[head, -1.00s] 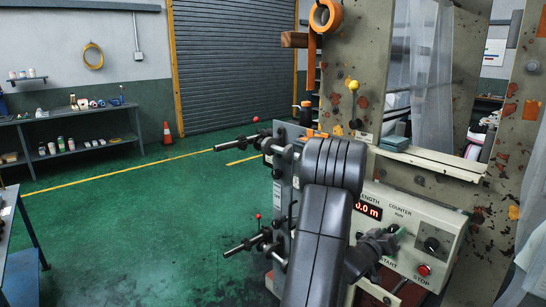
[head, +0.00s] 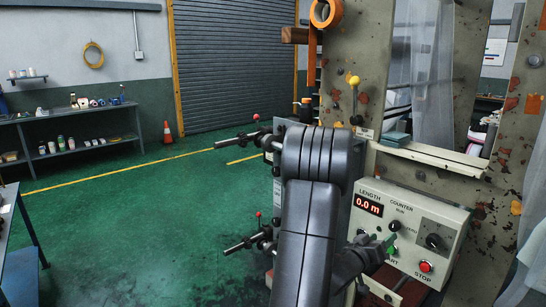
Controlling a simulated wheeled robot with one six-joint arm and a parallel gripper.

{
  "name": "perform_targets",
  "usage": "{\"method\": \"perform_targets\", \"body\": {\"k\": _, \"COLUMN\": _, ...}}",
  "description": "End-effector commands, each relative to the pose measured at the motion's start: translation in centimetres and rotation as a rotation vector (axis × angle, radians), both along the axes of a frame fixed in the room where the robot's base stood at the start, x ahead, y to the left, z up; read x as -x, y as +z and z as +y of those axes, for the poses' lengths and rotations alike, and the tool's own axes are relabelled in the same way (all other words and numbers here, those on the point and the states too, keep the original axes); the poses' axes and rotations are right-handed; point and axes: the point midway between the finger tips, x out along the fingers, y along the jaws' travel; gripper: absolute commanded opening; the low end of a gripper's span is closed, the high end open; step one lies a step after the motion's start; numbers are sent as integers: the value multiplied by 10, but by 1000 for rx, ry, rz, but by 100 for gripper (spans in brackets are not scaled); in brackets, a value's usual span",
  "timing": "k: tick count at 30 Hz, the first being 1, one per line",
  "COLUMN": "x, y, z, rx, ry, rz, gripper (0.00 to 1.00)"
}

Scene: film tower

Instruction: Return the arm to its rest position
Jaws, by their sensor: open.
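My arm (head: 308,235) rises through the middle of the head view, bent at a thick ribbed dark joint. My gripper (head: 387,241) is at the lower right of the arm, in front of the cream control panel (head: 452,218). Its jaws are open and I see nothing held in them. Small green parts show at its tip; I cannot tell whether it touches the panel. The gripper covers part of the panel's lower left, around the START label.
The panel has a red display (head: 368,205) reading 0.0 m, a black dial (head: 434,241) and a red STOP button (head: 426,266). Metal spindles (head: 243,140) stick out left of the arm. A worn machine frame stands behind. The green floor (head: 130,215) at left is clear.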

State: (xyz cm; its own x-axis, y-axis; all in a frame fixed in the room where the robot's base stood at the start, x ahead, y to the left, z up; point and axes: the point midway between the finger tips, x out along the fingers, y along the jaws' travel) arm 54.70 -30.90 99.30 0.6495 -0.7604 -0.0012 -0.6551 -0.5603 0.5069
Motion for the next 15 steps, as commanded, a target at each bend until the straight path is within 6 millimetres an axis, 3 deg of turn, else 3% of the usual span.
{"method": "perform_targets", "body": {"k": 10, "x": 46, "y": -1, "z": 55, "rx": 1, "ry": 4, "rz": 0, "gripper": 52}}
{"method": "perform_targets", "body": {"k": 15, "x": 22, "y": 2, "z": 23, "rx": 1, "ry": -4, "rz": -1, "gripper": 52}}
